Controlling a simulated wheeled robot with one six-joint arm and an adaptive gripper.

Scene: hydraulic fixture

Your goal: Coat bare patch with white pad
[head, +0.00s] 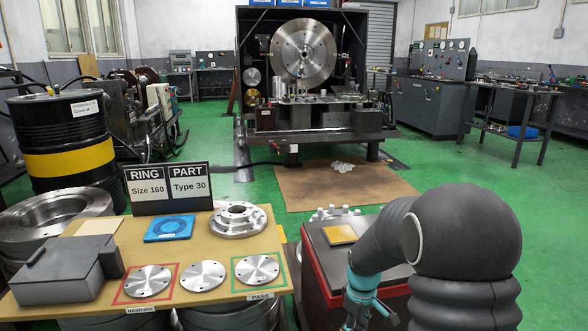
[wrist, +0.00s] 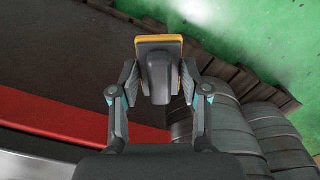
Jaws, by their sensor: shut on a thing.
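My gripper (wrist: 158,88) is closed on the dark grey handle of a block (wrist: 158,72) with a yellow edge, seen in the wrist view. The block's underside is hidden, so I cannot tell whether it carries a white pad. In the head view my gripper (head: 368,306) hangs low at the right, beside a dark-topped red stand (head: 318,268); its fingertips are hard to make out there. A yellow-edged tan square (head: 340,234) lies on that stand. I cannot make out a bare patch for certain in either view.
A tan table (head: 200,240) at the left carries metal discs (head: 204,275), a flanged ring (head: 240,220), a blue pad (head: 169,228), a grey box (head: 62,277) and a sign (head: 167,188). A machine with a large disc (head: 303,50) stands behind. Green floor (head: 480,180) is open at the right.

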